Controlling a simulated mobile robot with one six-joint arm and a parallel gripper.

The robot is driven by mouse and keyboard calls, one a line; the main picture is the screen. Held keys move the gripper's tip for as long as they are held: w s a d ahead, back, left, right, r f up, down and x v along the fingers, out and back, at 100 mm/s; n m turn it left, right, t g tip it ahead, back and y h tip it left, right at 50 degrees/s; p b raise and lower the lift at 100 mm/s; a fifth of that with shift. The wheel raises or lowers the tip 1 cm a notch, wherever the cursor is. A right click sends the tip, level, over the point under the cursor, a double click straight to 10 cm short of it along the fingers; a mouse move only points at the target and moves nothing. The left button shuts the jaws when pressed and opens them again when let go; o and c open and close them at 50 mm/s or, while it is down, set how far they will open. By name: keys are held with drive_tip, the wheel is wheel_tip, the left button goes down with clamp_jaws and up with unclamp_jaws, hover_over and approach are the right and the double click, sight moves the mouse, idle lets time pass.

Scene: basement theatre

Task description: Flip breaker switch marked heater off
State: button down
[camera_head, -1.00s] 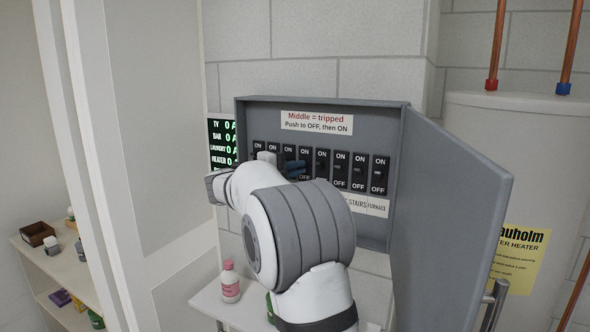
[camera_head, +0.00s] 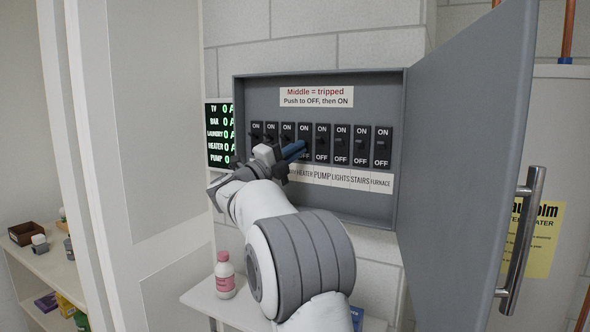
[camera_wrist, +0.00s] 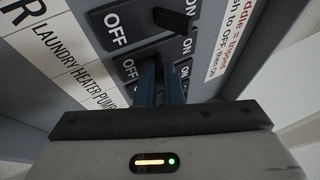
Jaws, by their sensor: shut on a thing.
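The grey breaker box (camera_head: 405,130) hangs open on the wall in the head view, with a row of several black switches. Its sign reads "Middle = tripped, Push to OFF, then ON". The fourth switch from the left, the heater switch (camera_head: 304,130), lines up with the HEATER label. My gripper (camera_head: 298,150) has its blue fingers at this switch, below its ON mark. In the wrist view my gripper (camera_wrist: 160,80) is shut on the heater switch lever, beside an OFF mark. The fingers hide the lever, so I cannot tell its position.
The open box door (camera_head: 465,150) stands to the right, near my arm. A green-lettered display (camera_head: 220,134) is left of the box. A pink bottle (camera_head: 225,275) stands on a white shelf (camera_head: 205,297) below. A water heater (camera_head: 560,130) is behind the door.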

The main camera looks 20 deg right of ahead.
drive_tip(key=shift+w+f+m+h+b, duration=0.1)
drive_tip(key=shift+f+m+h+b, duration=0.3)
drive_tip(key=shift+b, duration=0.75)
drive_tip(key=shift+d+b, duration=0.1)
drive_tip(key=shift+b, duration=0.2)
drive_tip(key=c, duration=1.6)
unclamp_jaws()
drive_tip(key=shift+r, duration=0.1)
drive_tip(key=shift+o, duration=0.2)
drive_tip(key=b+v, duration=0.1)
drive_tip(key=v, duration=0.7)
drive_tip(key=shift+w+d, duration=0.1)
drive_tip(key=shift+w, duration=0.1)
